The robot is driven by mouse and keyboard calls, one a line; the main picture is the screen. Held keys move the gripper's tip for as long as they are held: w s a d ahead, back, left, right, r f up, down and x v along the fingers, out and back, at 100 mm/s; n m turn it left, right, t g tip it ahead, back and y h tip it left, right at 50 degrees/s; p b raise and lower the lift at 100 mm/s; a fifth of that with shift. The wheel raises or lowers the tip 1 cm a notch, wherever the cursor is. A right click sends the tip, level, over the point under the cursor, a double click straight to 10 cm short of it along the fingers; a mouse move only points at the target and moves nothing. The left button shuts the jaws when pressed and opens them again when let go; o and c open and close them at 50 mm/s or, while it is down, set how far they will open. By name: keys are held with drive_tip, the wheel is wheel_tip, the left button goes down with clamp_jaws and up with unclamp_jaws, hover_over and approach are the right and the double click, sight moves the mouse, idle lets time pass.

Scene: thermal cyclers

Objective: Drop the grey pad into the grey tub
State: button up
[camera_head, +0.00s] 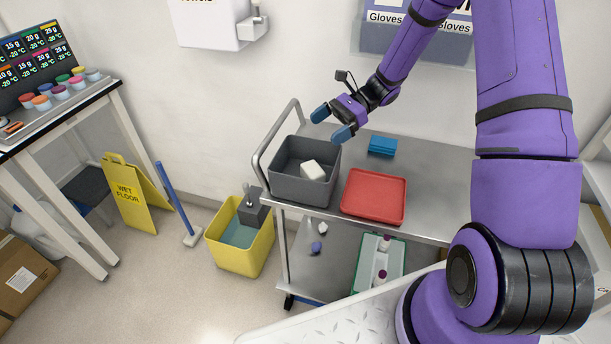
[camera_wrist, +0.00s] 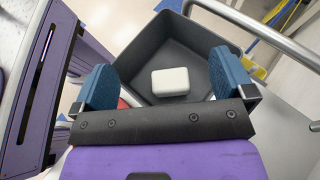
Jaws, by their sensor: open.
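The grey tub (camera_head: 303,190) stands at the left end of the cart's top shelf. A pale, almost white block-shaped pad (camera_head: 314,170) lies inside it on the tub's floor. I take this to be the grey pad. In the wrist view the pad (camera_wrist: 170,82) rests near the tub wall closest to my gripper, and the dark tub (camera_wrist: 150,47) fills the space beyond. My gripper (camera_head: 331,124) is open and empty above the tub, its blue fingers well apart. In the wrist view the gripper (camera_wrist: 165,83) has nothing between its fingers but the view down to the pad.
A red tray (camera_head: 374,196) sits right of the tub, and a blue stack (camera_head: 382,146) lies behind the tray. The cart's metal handle (camera_head: 262,160) rises at the tub's left. A yellow mop bucket (camera_head: 240,250) and a wet-floor sign (camera_head: 130,190) stand on the floor to the left.

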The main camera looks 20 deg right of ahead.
drive_tip(key=s+v, duration=0.1)
drive_tip(key=v, duration=0.5)
drive_tip(key=shift+w, duration=0.45)
drive_tip(key=s+a+r+n+h, duration=0.4)
drive_tip(key=s+r+n+h, duration=0.45)
drive_tip(key=s+r, duration=0.7)
drive_tip(key=s+d+r+n+t+h, duration=0.1)
drive_tip(key=s+r+n+t+h, duration=0.4)
drive_tip(key=s, duration=1)
wheel_tip(320, 180, up, 4)
drive_tip(key=n+t, duration=0.2)
drive_tip(key=shift+s+r+n+t, duration=0.15)
drive_tip(key=shift+s+n+t, duration=0.05)
drive_tip(key=shift+n+t, duration=0.15)
